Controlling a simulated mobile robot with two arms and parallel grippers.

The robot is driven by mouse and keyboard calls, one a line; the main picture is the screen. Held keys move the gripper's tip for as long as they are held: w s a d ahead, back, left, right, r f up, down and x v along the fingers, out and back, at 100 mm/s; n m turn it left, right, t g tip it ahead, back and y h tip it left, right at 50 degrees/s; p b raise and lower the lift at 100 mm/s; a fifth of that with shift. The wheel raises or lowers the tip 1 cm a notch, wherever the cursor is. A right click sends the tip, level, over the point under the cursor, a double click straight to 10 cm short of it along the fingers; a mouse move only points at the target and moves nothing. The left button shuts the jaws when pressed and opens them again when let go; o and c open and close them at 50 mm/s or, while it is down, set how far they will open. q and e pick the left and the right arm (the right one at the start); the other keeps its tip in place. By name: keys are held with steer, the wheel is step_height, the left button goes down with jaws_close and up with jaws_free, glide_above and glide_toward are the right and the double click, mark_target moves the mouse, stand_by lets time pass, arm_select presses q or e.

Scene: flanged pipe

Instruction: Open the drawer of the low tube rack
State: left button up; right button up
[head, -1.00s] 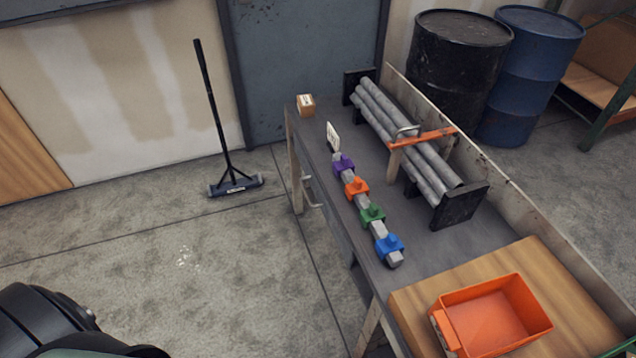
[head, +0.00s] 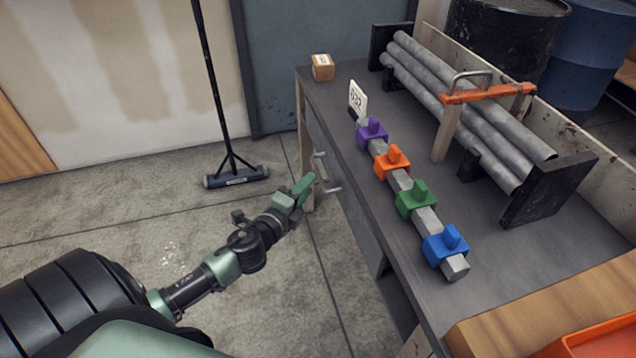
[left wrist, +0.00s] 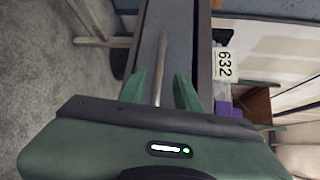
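A workbench (head: 400,262) carries a low rack (head: 548,188) of long grey tubes (head: 470,105). A grey drawer front (head: 352,205) sits under the bench top on its left side and looks flush. A metal bar handle (head: 331,189) stands out from it. My left gripper (head: 304,187) is just left of the handle. In the left wrist view, my left gripper (left wrist: 160,82) is open, with its green fingers either side of the handle bar (left wrist: 161,62). I cannot tell whether they touch it. My right gripper is not in view.
Purple, orange, green and blue (head: 445,246) blocks sit on a grey bar along the bench edge, near a 632 sign (head: 357,100). A small box (head: 322,67) stands at the far corner. A broom (head: 236,177) stands left.

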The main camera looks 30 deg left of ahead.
mark_target(318, 172)
arm_select(q)
steer(key=shift+w+a+f, duration=0.1)
steer(key=shift+w+f, duration=0.05)
steer(key=shift+w, duration=0.95)
steer(key=shift+w+a+f, duration=0.1)
steer(key=shift+w+f, duration=0.05)
steer(key=shift+w, duration=1)
steer(key=shift+w+a+f, duration=0.1)
steer(key=shift+w+f, duration=0.05)
steer(key=shift+w, duration=0.95)
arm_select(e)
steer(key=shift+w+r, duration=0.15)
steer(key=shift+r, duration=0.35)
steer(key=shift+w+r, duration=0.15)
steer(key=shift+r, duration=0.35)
arm_select(q)
jaws_close()
